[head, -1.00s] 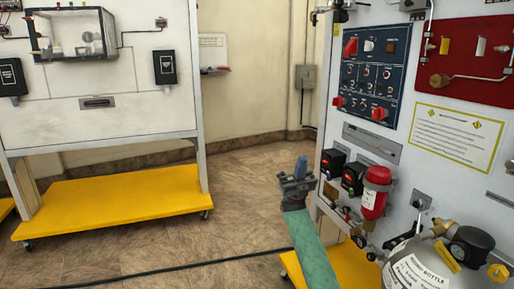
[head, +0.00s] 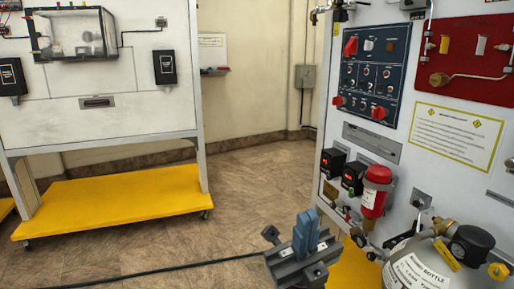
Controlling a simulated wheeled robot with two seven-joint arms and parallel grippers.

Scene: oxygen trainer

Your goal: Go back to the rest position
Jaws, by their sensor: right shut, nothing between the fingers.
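My right gripper (head: 306,236) shows at the lower middle of the head view, in front of the left edge of the oxygen trainer panel (head: 405,170). Its blue fingers are together with nothing between them. It is apart from the panel's switches and bottles as far as I can see. My left gripper is not in view.
The panel carries a red bottle (head: 374,192), black boxes (head: 353,177) and a large grey cylinder (head: 420,266). A second white stand with a yellow base (head: 115,203) is at the left. A black cable (head: 165,270) crosses the floor.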

